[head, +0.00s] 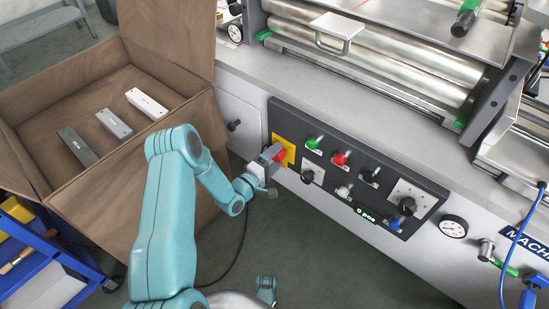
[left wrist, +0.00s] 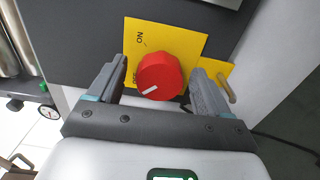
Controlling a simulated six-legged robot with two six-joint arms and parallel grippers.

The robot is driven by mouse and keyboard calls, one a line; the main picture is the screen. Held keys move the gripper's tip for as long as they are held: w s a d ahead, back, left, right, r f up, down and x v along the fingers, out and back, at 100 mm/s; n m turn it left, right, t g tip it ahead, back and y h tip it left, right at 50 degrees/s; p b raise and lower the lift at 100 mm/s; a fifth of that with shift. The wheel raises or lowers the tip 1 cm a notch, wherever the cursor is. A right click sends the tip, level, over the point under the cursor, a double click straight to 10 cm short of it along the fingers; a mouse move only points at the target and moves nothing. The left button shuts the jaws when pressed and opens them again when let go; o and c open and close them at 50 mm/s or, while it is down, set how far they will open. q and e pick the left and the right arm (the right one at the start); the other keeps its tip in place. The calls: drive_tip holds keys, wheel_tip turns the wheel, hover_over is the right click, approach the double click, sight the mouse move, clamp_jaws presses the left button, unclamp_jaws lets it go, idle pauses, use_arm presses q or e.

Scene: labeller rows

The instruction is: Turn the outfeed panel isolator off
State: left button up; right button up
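The outfeed panel isolator is a red round knob (left wrist: 160,77) on a yellow plate (left wrist: 190,45), at the left end of the dark control panel. In the head view, the yellow plate (head: 287,143) shows, with the knob partly covered by my gripper. My left gripper (head: 274,155) is at the knob. In the left wrist view, my left gripper (left wrist: 160,88) is open, one finger on each side of the knob, with small gaps. The knob's white mark points to the lower left. "ON" is readable; another label is partly hidden by the left finger. My right gripper is not in view.
The dark panel (head: 325,196) also holds green, red, black and blue controls close to the right. A gauge (head: 453,226) sits beyond it. An open cardboard box (head: 55,105) with several small blocks stands to the left, near my arm.

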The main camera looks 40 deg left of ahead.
use_arm(q)
drive_tip(key=s+a+p, duration=0.1)
drive_tip(key=s+p, duration=0.3)
drive_tip(key=s, duration=1.2)
drive_tip(key=shift+s+a, duration=0.15)
drive_tip(key=shift+a, duration=0.05)
